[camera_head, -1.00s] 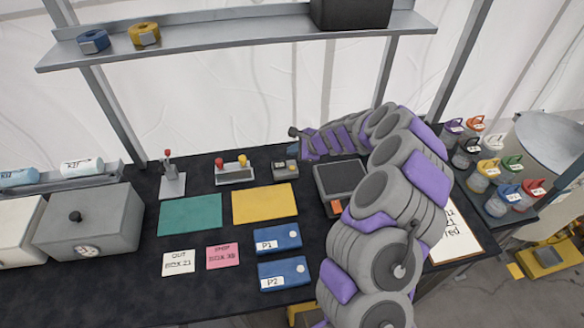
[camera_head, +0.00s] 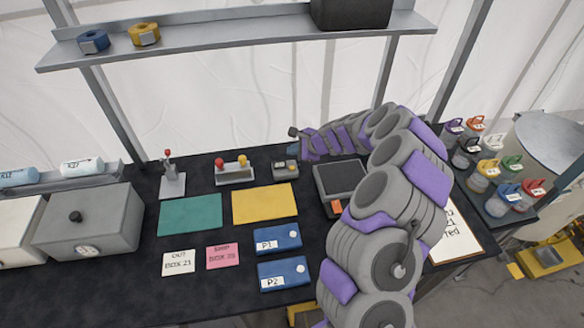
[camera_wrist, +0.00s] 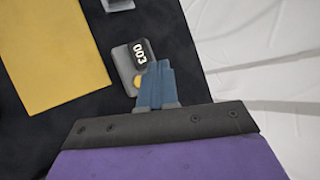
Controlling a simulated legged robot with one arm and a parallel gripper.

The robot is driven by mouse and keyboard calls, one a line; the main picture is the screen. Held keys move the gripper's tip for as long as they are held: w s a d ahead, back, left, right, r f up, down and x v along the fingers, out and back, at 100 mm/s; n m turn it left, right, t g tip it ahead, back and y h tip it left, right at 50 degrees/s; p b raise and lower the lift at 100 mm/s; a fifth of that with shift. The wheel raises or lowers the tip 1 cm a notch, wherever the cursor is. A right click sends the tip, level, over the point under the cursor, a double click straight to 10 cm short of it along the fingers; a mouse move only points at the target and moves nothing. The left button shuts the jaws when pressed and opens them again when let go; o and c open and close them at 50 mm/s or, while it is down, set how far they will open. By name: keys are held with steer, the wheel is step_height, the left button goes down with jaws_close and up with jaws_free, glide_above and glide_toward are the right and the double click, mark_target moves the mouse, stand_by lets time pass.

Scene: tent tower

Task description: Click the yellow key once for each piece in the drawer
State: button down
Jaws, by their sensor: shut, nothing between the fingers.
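A small grey counter (camera_head: 286,168) stands at the back of the black table, just right of the yellow mat. In the wrist view the counter (camera_wrist: 125,62) has a dark display (camera_wrist: 139,52) that seems to read 003, turned sideways. The round yellow key (camera_wrist: 138,82) shows beside the left edge of my fingers and is partly covered by them. My gripper (camera_wrist: 157,68) is shut and empty, its blue fingertips over or against the key; I cannot tell if they touch. A grey box (camera_head: 95,225) with a black knob stands at the left. I see no open drawer.
A yellow mat (camera_head: 265,204) and a green mat (camera_head: 190,216) lie on the table. Blue P1 (camera_head: 285,236) and P2 (camera_head: 290,272) boxes are in front. A two-knob stand (camera_head: 235,174) is left of the counter, a dark tablet (camera_head: 340,180) right of it.

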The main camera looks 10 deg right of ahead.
steer(key=shift+r, duration=0.1)
steer(key=r+p, duration=0.2)
steer(key=r, duration=0.1)
steer(key=w+r+p, duration=0.1)
steer(key=r+p, duration=0.1)
steer(key=shift+a, duration=0.25)
steer(key=shift+s, duration=0.15)
steer(key=shift+s+d+f+p, duration=0.15)
steer(key=shift+f+p, duration=0.25)
steer(key=shift+p, duration=0.05)
steer(key=shift+s+d+f+p, duration=0.15)
steer(key=shift+f+p, duration=0.2)
steer(key=shift+p, duration=0.05)
steer(key=shift+f, duration=0.1)
steer(key=b, duration=0.6)
glide_above(292, 168)
steer(key=f, duration=0.8)
steer(key=shift+s+d, duration=0.25)
steer(key=shift+d, duration=0.05)
steer(key=shift+f, duration=0.3)
